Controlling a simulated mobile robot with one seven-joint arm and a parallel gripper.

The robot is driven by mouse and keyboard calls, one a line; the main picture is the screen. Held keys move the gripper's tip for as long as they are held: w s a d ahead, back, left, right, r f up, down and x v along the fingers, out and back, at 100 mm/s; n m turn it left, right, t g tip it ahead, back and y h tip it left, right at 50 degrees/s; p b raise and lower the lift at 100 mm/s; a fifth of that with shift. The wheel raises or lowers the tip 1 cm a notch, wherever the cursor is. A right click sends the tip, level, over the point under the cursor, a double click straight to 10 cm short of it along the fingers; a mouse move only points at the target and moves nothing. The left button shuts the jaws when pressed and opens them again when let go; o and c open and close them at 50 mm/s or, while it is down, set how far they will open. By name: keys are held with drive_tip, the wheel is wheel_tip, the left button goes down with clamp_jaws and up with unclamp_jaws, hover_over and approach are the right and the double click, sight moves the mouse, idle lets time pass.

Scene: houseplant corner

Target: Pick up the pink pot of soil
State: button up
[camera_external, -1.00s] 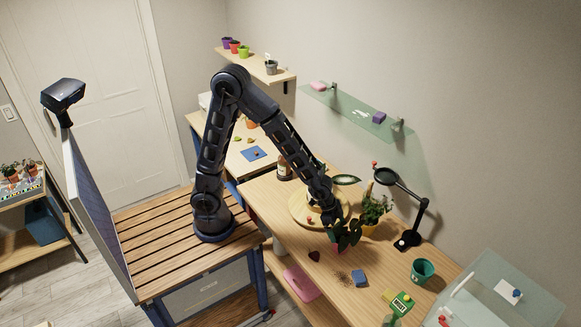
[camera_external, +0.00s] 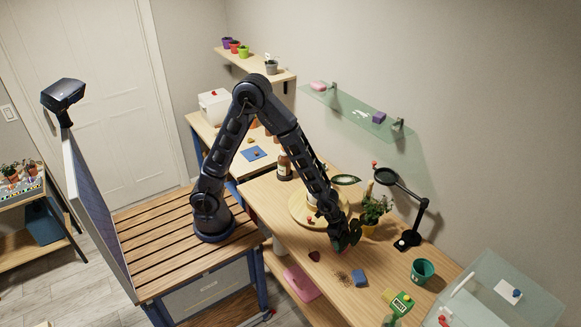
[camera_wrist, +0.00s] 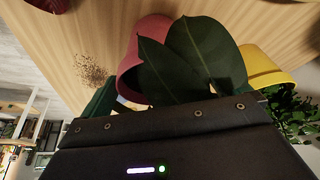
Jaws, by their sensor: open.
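The pink pot (camera_wrist: 153,32) shows in the wrist view at upper middle, lying sideways in that picture, with its lower part behind large dark green leaves (camera_wrist: 190,60). In the external view the pot is mostly hidden by the leaves and my gripper. My gripper (camera_external: 342,232) is open, pointing down among the dark leaves over the workbench. Its dark body fills the bottom of the wrist view and its fingertips are hard to make out. I cannot tell whether the pot is between the fingers. The soil inside does not show.
A yellow pot with a bushy plant (camera_external: 374,212) stands close right of my gripper. A black magnifier lamp (camera_external: 412,238) is beyond it. A round wooden turntable (camera_external: 298,208) lies to the left. Spilled soil (camera_external: 342,277), a blue block (camera_external: 359,278) and a green pot (camera_external: 422,271) are nearer the front.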

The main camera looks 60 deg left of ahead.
drive_tip(key=c, duration=1.2)
drive_tip(key=shift+o, duration=0.2)
drive_tip(key=shift+r, duration=0.15)
